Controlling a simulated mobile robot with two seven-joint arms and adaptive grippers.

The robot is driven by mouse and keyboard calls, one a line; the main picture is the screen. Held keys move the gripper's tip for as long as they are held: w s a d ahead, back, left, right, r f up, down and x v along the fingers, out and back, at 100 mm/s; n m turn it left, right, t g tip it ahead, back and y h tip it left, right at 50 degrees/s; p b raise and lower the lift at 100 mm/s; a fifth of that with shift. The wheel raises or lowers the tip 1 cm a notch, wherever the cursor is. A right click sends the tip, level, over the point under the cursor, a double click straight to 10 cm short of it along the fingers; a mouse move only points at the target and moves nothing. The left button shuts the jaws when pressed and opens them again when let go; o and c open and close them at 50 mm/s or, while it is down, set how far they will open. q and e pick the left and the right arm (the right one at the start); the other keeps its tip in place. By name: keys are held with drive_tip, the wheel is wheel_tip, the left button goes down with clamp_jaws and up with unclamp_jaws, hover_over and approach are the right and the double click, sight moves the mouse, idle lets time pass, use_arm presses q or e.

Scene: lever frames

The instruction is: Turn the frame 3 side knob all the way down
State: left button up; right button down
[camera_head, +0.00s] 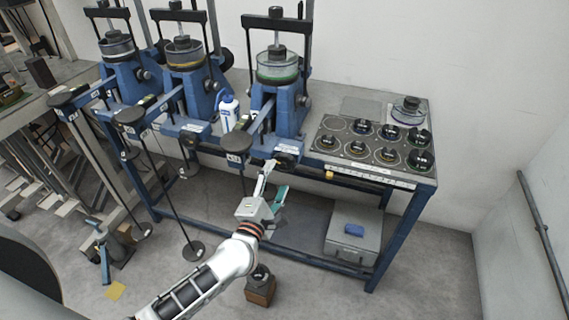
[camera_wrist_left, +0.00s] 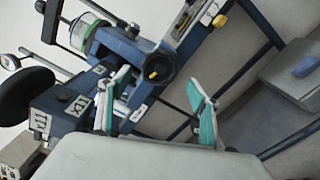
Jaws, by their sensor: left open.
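Three blue lever frames stand in a row on the bench. The rightmost one (camera_head: 275,110), which I take as frame 3, holds a clear cup with a green ring. Its dark round knob (camera_head: 286,158) is low at the bench's front edge. My left gripper (camera_head: 276,176) is open and empty, just below and left of the knob. In the left wrist view its teal-padded fingers (camera_wrist_left: 159,78) stand either side of the knob, apart from it. My right gripper is out of view.
A white-and-blue bottle (camera_head: 229,113) stands between two frames. A panel with several dark round pots (camera_head: 327,143) lies to the right. A grey box (camera_head: 354,238) sits on the lower shelf.

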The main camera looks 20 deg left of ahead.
sight(283, 165)
use_arm(q)
drive_tip(key=w+b, duration=0.2)
drive_tip(key=w, duration=0.5)
drive_tip(key=shift+w+d, duration=0.1)
drive_tip(key=shift+d, duration=0.05)
drive_tip(key=c, duration=1.5)
drive_tip(key=shift+f+n+b, duration=0.15)
drive_tip(key=shift+n+b, duration=0.15)
drive_tip(key=shift+b, duration=0.25)
drive_tip(key=o, duration=1.5)
drive_tip(key=shift+w, duration=0.15)
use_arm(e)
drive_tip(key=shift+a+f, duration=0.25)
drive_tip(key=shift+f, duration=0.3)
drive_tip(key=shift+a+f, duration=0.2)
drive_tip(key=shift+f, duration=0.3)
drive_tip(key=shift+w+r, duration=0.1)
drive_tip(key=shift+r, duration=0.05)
